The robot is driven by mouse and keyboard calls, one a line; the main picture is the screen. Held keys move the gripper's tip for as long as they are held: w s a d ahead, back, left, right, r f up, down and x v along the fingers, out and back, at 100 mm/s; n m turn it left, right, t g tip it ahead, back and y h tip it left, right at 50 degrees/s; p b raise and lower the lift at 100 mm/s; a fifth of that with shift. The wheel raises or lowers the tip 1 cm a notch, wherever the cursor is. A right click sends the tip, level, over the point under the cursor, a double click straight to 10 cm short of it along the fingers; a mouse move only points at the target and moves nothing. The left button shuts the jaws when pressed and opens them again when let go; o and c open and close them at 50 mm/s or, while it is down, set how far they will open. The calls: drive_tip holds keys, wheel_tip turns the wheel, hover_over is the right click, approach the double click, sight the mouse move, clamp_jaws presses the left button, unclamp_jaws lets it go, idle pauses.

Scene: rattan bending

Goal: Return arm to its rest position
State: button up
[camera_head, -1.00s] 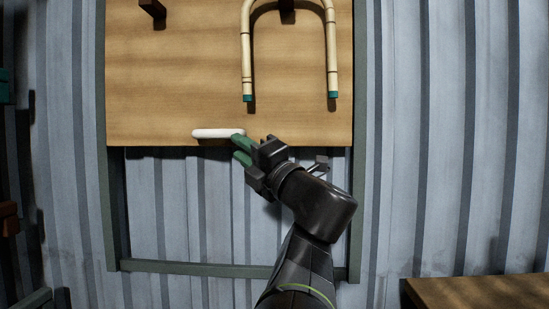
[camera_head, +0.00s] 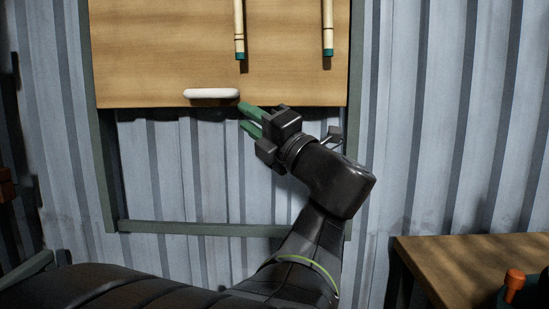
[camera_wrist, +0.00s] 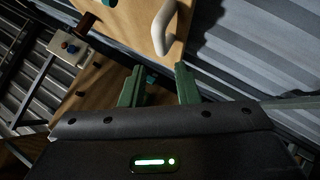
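My gripper (camera_head: 250,120) is at the end of my black arm, below the lower edge of the wooden board in the head view. Its two green fingers are apart with nothing between them. In the wrist view the fingers (camera_wrist: 158,88) also show a clear gap. A white handle (camera_head: 211,94) sits on the board's lower edge, just up and left of the fingertips. It also shows in the wrist view (camera_wrist: 163,30), above the fingers. I cannot tell whether the fingertips touch it.
The wooden board (camera_head: 150,60) carries a bent rattan piece, whose two green-tipped ends (camera_head: 240,30) show at the top. A wooden table (camera_head: 470,255) with an orange-handled tool (camera_head: 514,280) stands at lower right. The corrugated wall (camera_head: 440,120) lies behind.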

sight(216, 96)
drive_tip(key=b+x, duration=0.2)
drive_tip(key=x, duration=1.1)
drive_tip(key=shift+w+a+r, duration=0.1)
drive_tip(key=shift+w+a, duration=0.05)
drive_tip(key=shift+a, duration=0.05)
